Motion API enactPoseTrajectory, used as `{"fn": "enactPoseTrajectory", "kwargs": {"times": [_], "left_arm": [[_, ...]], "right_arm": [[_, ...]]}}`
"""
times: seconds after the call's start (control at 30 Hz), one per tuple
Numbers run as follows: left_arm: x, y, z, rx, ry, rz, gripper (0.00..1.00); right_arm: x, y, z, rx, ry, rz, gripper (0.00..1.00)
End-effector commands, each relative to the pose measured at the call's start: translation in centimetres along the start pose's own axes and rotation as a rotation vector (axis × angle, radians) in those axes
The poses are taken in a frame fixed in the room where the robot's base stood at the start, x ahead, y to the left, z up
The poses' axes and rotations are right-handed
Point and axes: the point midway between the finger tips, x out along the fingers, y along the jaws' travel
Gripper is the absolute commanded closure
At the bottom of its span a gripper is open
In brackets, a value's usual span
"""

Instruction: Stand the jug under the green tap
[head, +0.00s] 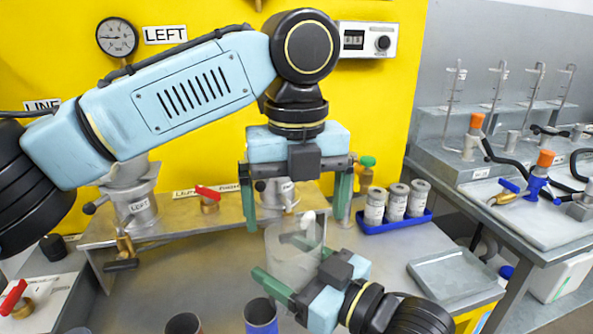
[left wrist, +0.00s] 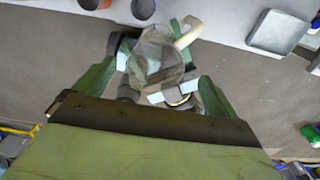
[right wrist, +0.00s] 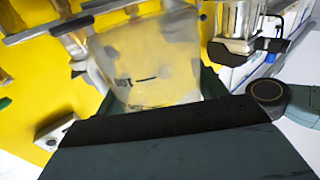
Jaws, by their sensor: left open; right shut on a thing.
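The jug (head: 290,262) is translucent and pale, with a white handle at its upper right. My right gripper (head: 298,268) is shut on the jug's body from the front, and the jug looks upright. The jug fills the middle of the right wrist view (right wrist: 155,65), with dark marks on its side. My left gripper (head: 297,205) is open and empty above the jug, its green fingers spread wide. In the left wrist view the jug (left wrist: 158,58) shows between and beyond these fingers.
A red-handled tap (head: 208,195) stands on the back shelf. Several labelled canisters sit in a blue tray (head: 397,225) to the right. A grey square tray (head: 455,275) lies at the front right. Two dark cups, one blue-sided (head: 261,318), stand at the front edge.

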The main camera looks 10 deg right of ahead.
Motion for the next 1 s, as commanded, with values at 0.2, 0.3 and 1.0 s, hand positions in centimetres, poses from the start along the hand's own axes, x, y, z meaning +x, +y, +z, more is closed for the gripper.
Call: {"fn": "enactPoseTrajectory", "kwargs": {"times": [0.2, 0.3, 1.0], "left_arm": [[3.7, 0.0, 0.0, -0.002, 0.000, 0.001, 0.04], [4.7, 0.0, 0.1, -0.003, 0.000, -0.001, 0.04], [5.5, 0.0, 0.0, -0.002, -0.002, -0.002, 0.39]], "right_arm": [[0.0, 0.0, 0.0, 0.000, 0.001, 0.000, 0.53], [0.0, 0.0, 0.0, 0.000, 0.001, 0.000, 0.53], [0.0, 0.0, 0.0, 0.000, 0.001, -0.001, 0.53]]}}
